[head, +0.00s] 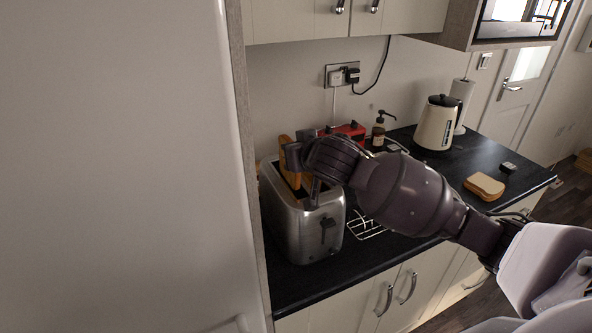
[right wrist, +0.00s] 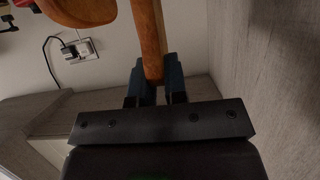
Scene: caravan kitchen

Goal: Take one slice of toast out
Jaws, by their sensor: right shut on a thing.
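A silver toaster (head: 305,230) stands on the dark counter at the left in the head view. Brown toast (head: 285,147) sticks up at its top, partly hidden by my right gripper (head: 300,168). My right gripper is shut on a toast slice (right wrist: 149,40), seen edge-on between the fingers in the right wrist view. A second slice (right wrist: 82,9) shows beside it at the upper left there. The slice's lower end is hidden, so I cannot tell whether it is clear of the slot. My left gripper is not in view.
A wire rack (head: 366,229) lies right of the toaster. Bread (head: 484,186) lies near the counter's right end. A red object (head: 350,131), a pump bottle (head: 378,130) and a kettle (head: 437,124) stand behind. A tall pale panel (head: 120,170) closes off the left.

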